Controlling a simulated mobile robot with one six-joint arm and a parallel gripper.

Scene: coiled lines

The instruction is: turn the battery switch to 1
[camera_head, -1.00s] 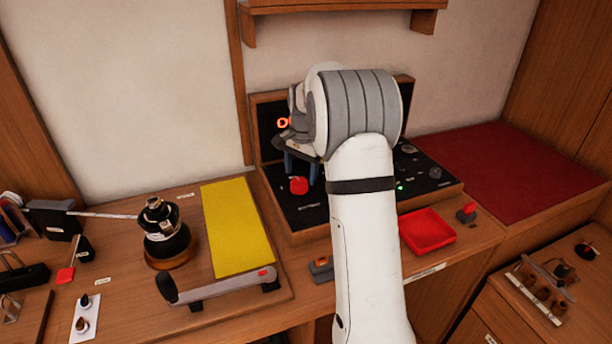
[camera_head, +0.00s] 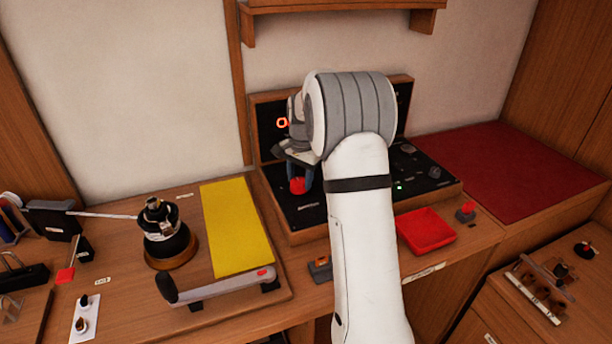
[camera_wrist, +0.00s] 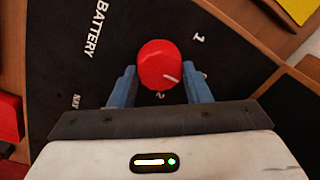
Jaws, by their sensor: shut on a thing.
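The battery switch is a round red knob (camera_wrist: 160,62) with a white pointer line, on a black panel marked BATTERY. In the wrist view the pointer aims to the lower right. A "1" is printed at the knob's upper right and a "2" below it; other marks near the right finger are hard to read. My gripper (camera_wrist: 161,84) has its blue fingers on either side of the knob and is shut on it. In the head view the knob (camera_head: 297,186) shows between the fingers, partly covered, and my arm hides much of the panel.
A red tray (camera_head: 426,231) and a small red-topped switch (camera_head: 466,211) are right of my arm. A yellow mat (camera_head: 236,228), a lever-handled bar (camera_head: 222,286) and a black winch (camera_head: 167,237) are to the left. A dark red surface (camera_head: 495,170) is clear at the right.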

